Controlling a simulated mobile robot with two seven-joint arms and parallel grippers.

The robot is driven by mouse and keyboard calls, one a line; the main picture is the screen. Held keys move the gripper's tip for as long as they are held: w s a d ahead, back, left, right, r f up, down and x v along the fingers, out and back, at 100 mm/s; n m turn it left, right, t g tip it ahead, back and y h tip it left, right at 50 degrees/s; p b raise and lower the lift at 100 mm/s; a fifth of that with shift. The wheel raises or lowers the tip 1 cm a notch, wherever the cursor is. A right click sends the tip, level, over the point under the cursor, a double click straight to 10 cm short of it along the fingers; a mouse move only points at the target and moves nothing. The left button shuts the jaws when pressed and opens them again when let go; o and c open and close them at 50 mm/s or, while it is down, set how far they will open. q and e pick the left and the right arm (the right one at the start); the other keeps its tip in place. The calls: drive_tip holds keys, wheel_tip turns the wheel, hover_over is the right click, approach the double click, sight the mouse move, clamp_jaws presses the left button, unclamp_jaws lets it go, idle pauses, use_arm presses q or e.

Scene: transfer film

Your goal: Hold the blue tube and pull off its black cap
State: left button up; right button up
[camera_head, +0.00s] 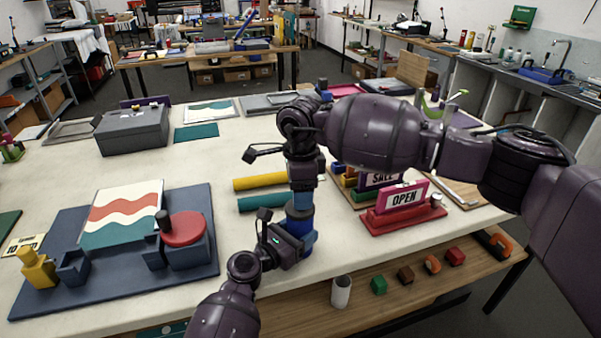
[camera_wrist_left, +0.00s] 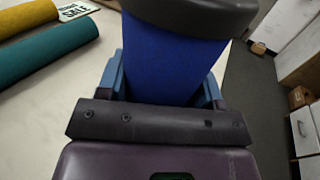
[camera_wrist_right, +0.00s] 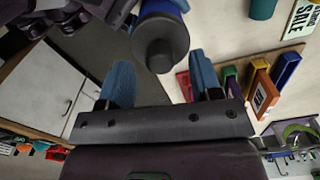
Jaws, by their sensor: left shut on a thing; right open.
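The blue tube (camera_head: 296,222) stands roughly upright near the table's front edge, and its blue body also fills the middle of the left wrist view (camera_wrist_left: 170,65). Its black cap (camera_wrist_right: 160,43) is on the upper end. My left gripper (camera_head: 300,238) is shut on the tube's body below the cap; light blue fingers show on both sides. My right gripper (camera_head: 305,176) is above the tube, pointing down, with open fingers. In the right wrist view the cap appears between and slightly beyond the fingertips, with no clear contact. My right arm partly hides the area behind.
Yellow (camera_head: 260,182) and teal (camera_head: 262,202) rolls lie left of the tube. A red stand with an OPEN sign (camera_head: 404,197) is to the right. A dark blue board (camera_head: 200,262) with a picture and blocks is at left. A lower shelf (camera_head: 400,285) carries small blocks.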

drive_tip(key=shift+f, duration=1.05)
drive_tip(key=shift+c, duration=0.3)
clamp_jaws()
drive_tip(key=shift+r, duration=0.1)
drive_tip(key=shift+r, duration=0.2)
drive_tip(key=shift+r, duration=0.7)
drive_tip(key=shift+r, duration=0.25)
drive_tip(key=shift+r, duration=1.95)
use_arm(q)
drive_tip(key=o, duration=1.4)
drive_tip(key=shift+c, duration=0.2)
